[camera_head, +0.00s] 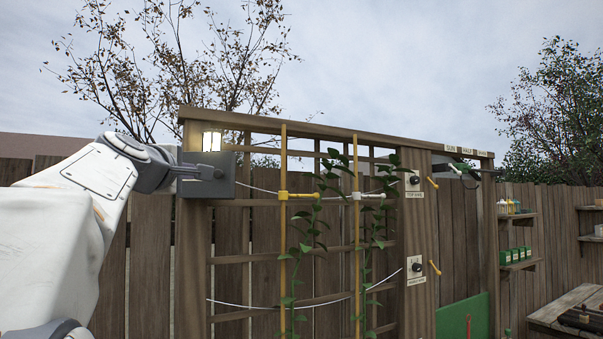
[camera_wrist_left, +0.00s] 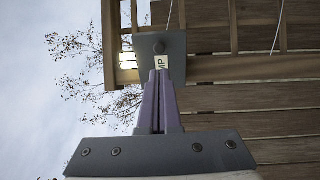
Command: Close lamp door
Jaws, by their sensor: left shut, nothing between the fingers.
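The lamp (camera_head: 212,140) glows at the top left post of the wooden trellis; it also shows in the left wrist view (camera_wrist_left: 127,61). A flat grey panel (camera_head: 225,187), apparently the lamp door, covers the area just below the lit part and has a dark round knob (camera_head: 219,173). My right gripper is out of view.
Climbing plants (camera_head: 305,235) on yellow canes and thin wires (camera_head: 240,304) cover the trellis right of the lamp. Shelves (camera_head: 519,265) and a wooden table (camera_head: 560,312) stand at far right.

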